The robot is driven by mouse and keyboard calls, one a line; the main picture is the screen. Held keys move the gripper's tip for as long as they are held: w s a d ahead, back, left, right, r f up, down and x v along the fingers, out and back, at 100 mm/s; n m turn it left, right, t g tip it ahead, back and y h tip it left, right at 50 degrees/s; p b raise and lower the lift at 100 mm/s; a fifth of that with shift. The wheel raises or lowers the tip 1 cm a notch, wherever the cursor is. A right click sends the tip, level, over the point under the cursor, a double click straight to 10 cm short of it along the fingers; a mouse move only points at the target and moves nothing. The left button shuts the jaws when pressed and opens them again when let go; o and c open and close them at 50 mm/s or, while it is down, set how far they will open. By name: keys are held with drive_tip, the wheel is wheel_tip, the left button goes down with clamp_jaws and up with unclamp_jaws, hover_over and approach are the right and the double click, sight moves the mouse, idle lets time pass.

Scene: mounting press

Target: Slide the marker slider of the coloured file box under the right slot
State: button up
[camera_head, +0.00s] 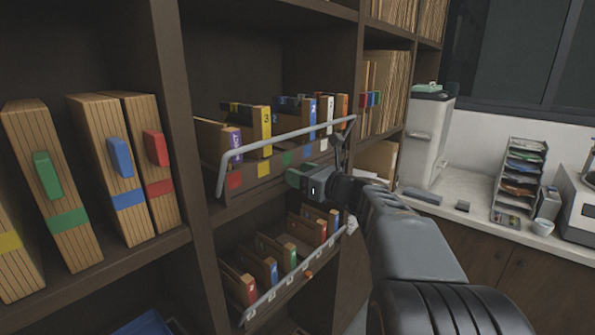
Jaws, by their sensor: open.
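The upper file box (262,168) stands pulled out on the shelf, with a row of coloured squares along its front and a grey rail (270,143) above them. It holds upright folders with numbered coloured tabs. The lower file box (285,288) has a rail with small pale labels and an orange marker slider (308,274) towards its right part. Its folders have red, blue and green tabs. No slider shows clearly on the upper rail. My gripper (319,163) is open and empty in front of the upper box's right end, above the lower box; contact cannot be told.
Large wooden binders (120,170) with coloured grips stand on the left shelf. Shelf uprights flank the boxes. At right, a counter (465,207) bears a grey-white cabinet (428,140) and a tray rack (520,175). My arm hides part of the right side.

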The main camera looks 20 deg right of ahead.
drive_tip(key=shift+w+a, duration=0.25)
drive_tip(key=shift+w, duration=0.25)
drive_tip(key=shift+c, duration=0.2)
clamp_jaws()
